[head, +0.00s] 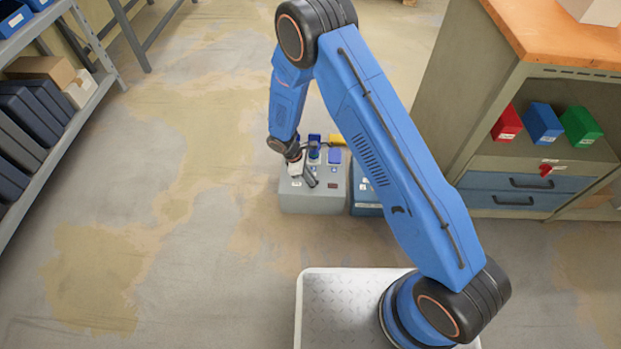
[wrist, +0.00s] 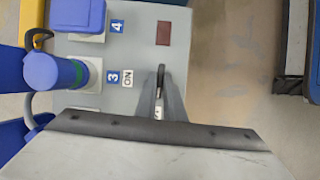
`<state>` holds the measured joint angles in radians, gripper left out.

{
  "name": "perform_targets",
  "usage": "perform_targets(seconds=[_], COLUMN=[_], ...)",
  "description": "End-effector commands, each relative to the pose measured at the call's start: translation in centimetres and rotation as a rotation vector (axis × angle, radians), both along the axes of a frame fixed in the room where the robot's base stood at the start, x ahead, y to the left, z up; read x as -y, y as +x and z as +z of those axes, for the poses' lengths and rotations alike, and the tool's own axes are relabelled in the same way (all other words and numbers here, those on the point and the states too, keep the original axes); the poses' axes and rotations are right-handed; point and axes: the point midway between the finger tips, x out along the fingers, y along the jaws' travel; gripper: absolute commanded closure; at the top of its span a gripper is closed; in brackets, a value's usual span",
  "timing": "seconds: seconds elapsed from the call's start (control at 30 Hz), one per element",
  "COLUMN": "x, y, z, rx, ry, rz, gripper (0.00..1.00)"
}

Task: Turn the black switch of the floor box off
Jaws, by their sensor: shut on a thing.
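The grey floor box (head: 325,201) stands on the floor, below my arm in the head view. Its top also fills the middle of the wrist view (wrist: 128,50), with number labels 3 and 4 and an "ON" label. The black switch (wrist: 161,73) shows as a narrow dark lever right of the "ON" label. My gripper (wrist: 160,92) has its two fingers close together around the lever and is shut on it. In the head view my gripper (head: 309,179) is at the box top. The lever's lower part is hidden between the fingers.
Blue plugs (wrist: 55,72) stand in the box's sockets left of my fingers, with a dark cable loop. A dark red rectangle (wrist: 163,33) lies on the box top. A blue box (head: 366,209) stands right beside the grey box. Floor left of the box is clear.

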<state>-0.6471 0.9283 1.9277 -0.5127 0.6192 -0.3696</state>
Motion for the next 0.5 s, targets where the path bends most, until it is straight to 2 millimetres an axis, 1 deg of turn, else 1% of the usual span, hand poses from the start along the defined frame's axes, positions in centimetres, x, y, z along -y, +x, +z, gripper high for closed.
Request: perform_targets(seconds=[0.2, 0.5], x=[-0.04, -0.04], y=[0.0, 0.01], z=[0.06, 0.05], rx=[0.0, 0.001], ry=[0.001, 0.001], rz=[0.054, 0.068], gripper=[1.0, 1.0])
